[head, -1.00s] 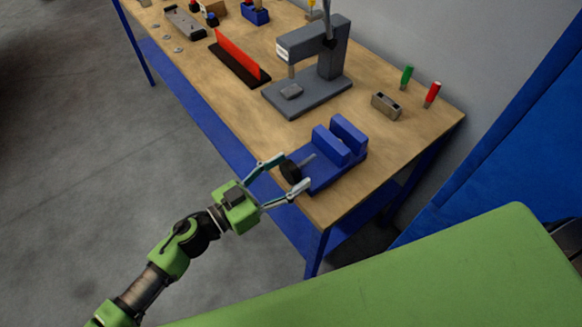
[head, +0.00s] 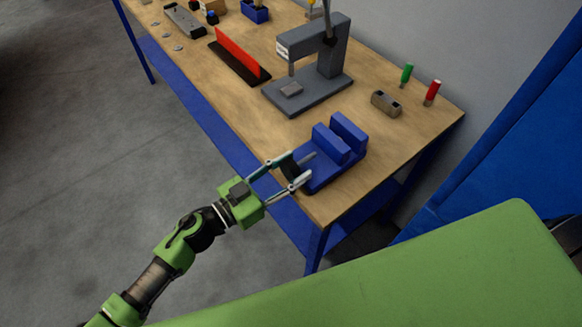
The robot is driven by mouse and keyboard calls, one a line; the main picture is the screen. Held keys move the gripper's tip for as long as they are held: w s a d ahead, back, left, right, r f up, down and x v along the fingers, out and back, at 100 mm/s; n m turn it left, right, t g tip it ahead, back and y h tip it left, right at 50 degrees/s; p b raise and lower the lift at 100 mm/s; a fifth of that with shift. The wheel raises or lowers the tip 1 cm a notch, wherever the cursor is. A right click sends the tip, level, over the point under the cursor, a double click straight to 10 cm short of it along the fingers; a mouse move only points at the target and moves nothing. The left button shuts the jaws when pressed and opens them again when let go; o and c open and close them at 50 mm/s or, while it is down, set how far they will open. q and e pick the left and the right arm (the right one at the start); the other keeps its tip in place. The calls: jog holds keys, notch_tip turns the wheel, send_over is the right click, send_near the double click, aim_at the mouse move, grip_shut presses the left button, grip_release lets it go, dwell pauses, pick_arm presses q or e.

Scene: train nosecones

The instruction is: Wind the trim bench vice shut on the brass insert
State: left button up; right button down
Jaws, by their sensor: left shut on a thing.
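The blue trim bench vice (head: 349,133) stands near the front right corner of the wooden bench, its two upright jaw blocks a narrow gap apart. A bare screw rod runs from its near side to a black handwheel (head: 286,165) over the bench edge. My left gripper (head: 288,171) is shut on the handwheel, one finger on each side of it. I cannot make out the brass insert between the jaws; the blocks hide most of the gap. My right gripper is not in view.
A grey press (head: 318,70) stands behind the vice on the bench (head: 215,92). A small drab block with holes (head: 386,103), a green (head: 407,75) and a red (head: 432,92) upright piece stand to the right. A red strip on a black base (head: 239,56) lies further left.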

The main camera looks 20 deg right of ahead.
pick_arm(q)
jog(key=shift+m, duration=3.2)
jog(key=shift+f, duration=0.1)
jog(key=o, duration=1)
jog(key=shift+o, duration=0.7)
jog(key=shift+f, duration=0.2)
jog(key=shift+s+a, duration=0.2)
jog(key=shift+a, duration=0.15)
jog(key=v, duration=0.7)
jog(key=shift+r, duration=0.45)
